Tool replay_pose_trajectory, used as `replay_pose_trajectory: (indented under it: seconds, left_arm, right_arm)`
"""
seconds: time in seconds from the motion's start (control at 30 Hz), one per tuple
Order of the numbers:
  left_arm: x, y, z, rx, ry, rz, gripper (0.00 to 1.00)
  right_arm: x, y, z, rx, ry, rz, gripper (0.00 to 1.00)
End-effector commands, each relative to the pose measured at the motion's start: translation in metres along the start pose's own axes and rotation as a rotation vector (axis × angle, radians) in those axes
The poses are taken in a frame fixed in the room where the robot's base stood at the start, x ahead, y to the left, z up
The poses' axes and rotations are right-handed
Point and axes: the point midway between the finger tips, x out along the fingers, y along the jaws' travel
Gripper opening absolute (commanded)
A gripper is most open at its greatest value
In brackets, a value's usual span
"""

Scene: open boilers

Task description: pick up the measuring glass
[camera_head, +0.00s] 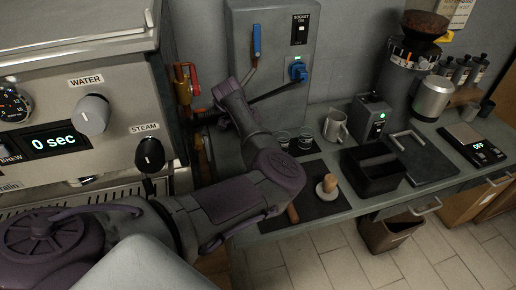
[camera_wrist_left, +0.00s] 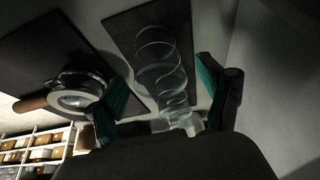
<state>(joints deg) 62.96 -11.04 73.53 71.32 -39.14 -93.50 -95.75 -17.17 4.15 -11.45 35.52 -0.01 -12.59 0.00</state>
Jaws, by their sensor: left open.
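In the left wrist view, clear glassware (camera_wrist_left: 160,52) with several rings stands on a dark mat, between the fingers of my left gripper (camera_wrist_left: 163,84). The fingers have green pads and are open. I cannot tell whether the rings belong to one glass or two overlapping ones, or whether a finger touches. The head view shows two small clear glasses on a dark mat, a left one (camera_head: 283,139) and a right one (camera_head: 305,139), close to my left arm. My left fingers cannot be made out in the head view. My right gripper is in neither view.
A portafilter (camera_wrist_left: 78,92) lies on another mat in the wrist view. In the head view, a steel pitcher (camera_head: 335,127), a tamper (camera_head: 327,187) and a black knock box (camera_head: 373,170) stand right of my arm. The espresso machine (camera_head: 75,110) is at left, the wall box (camera_head: 275,60) behind.

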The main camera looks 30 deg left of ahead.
Motion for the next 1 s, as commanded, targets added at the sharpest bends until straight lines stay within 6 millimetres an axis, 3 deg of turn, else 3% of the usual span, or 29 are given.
replay_pose_trajectory:
  seconds: [0.27, 0.63, 1.0]
  left_arm:
    - [0.0029, -0.0001, -0.0001, 0.0, 0.0, -0.001, 0.77]
    - [0.0025, -0.0002, -0.0001, -0.001, 0.0, -0.001, 0.15]
    - [-0.0008, -0.0001, -0.0041, 0.0, 0.001, -0.001, 0.13]
  right_arm:
    - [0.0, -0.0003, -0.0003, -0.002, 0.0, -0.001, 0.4]
    - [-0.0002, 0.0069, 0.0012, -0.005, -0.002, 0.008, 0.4]
    - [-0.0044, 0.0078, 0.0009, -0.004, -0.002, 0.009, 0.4]
